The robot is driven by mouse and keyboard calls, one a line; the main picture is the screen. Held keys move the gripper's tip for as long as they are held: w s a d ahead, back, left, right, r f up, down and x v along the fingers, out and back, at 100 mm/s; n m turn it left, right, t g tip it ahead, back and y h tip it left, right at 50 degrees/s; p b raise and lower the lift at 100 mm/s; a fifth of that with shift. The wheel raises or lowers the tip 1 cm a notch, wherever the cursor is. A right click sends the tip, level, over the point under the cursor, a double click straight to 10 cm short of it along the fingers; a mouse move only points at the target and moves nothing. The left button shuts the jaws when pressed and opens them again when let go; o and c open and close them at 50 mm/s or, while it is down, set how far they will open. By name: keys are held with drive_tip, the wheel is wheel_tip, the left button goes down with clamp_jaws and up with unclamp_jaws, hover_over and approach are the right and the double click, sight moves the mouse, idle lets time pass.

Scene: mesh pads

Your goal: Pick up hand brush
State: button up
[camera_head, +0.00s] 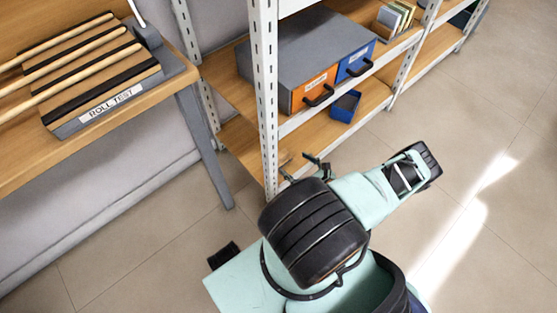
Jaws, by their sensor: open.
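I cannot clearly make out a hand brush in the head view. A small brownish shape (288,157) shows at the lower shelf beside my fingers, too small to identify. My gripper (304,168) is mostly hidden behind a thick black joint of my arm. Only its dark, thin finger parts show, spread apart, at the front of the lower shelf (372,97) near the white post. It is open, and I see nothing held in it.
A white perforated post (265,90) stands close to my gripper. A grey cabinet with orange and blue drawers (315,85) is on the shelf above, with a blue bin (345,106) below. A wooden bench (180,78) holds a "ROLL TEST" box (105,100). Floor at right is clear.

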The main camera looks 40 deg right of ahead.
sight(283, 157)
drive_tip(key=b+x, duration=0.1)
drive_tip(key=x, duration=0.2)
drive_tip(key=b+x, duration=0.1)
drive_tip(key=x, duration=0.2)
drive_tip(key=b+x, duration=0.1)
drive_tip(key=x, duration=0.2)
drive_tip(key=shift+w+a+f, duration=0.15)
drive_tip(key=shift+w+f, duration=0.1)
drive_tip(key=shift+f, duration=0.2)
drive_tip(key=shift+c, duration=0.4)
drive_tip(key=shift+r, duration=0.1)
drive_tip(key=c, duration=1.4)
